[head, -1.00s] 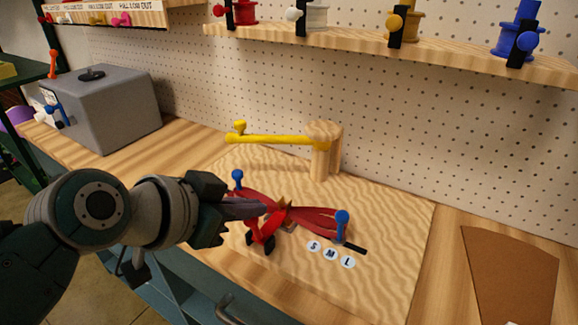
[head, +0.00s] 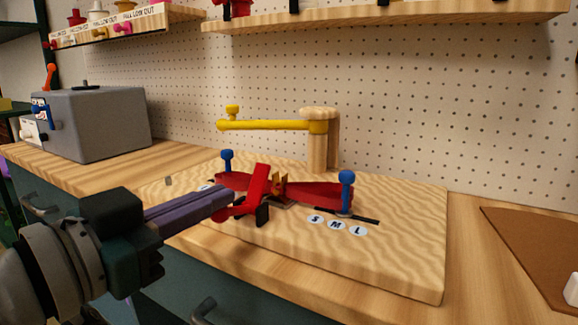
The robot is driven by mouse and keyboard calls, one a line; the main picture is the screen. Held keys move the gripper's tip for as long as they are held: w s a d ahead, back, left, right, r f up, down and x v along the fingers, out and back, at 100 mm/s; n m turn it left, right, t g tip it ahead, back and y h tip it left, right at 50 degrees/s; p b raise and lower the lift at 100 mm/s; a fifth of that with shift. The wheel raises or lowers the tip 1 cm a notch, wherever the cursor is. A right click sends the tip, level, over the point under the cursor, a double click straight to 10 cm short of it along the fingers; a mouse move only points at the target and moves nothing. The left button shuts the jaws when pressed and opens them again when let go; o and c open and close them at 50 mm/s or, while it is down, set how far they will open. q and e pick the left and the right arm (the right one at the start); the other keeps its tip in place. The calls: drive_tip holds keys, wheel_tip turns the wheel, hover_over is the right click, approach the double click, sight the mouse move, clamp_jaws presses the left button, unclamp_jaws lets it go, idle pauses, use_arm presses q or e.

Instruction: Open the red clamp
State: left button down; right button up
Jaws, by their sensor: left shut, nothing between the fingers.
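The red clamp (head: 322,194) sits on the wooden board, with two curved red jaws and a yellow piece (head: 279,183) between them at the middle. A red lever (head: 257,186) stands tilted up at the clamp's front left. My left gripper (head: 228,198) is shut and empty, its fingertips at the left side of the lever, just over the clamp's left part. Whether the tips touch the lever I cannot tell. The fingers hide part of the left jaw. My right gripper is not in view.
Blue knobs (head: 346,183) stand at both ends of the clamp, near S, M, L labels (head: 337,225). A wooden post with a yellow arm (head: 265,125) stands behind. A grey box (head: 95,124) is at the left, a brown mat (head: 535,245) at the right.

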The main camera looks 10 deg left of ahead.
use_arm(q)
drive_tip(key=shift+s+a+f, duration=0.1)
drive_tip(key=shift+s+f, duration=0.1)
drive_tip(key=shift+f, duration=0.25)
idle(0.3)
wheel_tip(320, 180, up, 5)
drive_tip(key=p, duration=0.4)
drive_tip(key=s+a+f, duration=0.2)
drive_tip(key=s+a, duration=0.1)
drive_tip(key=s, duration=0.5)
drive_tip(key=shift+s+f+b, duration=0.25)
drive_tip(key=shift+s+b, duration=0.1)
drive_tip(key=shift+b, duration=0.05)
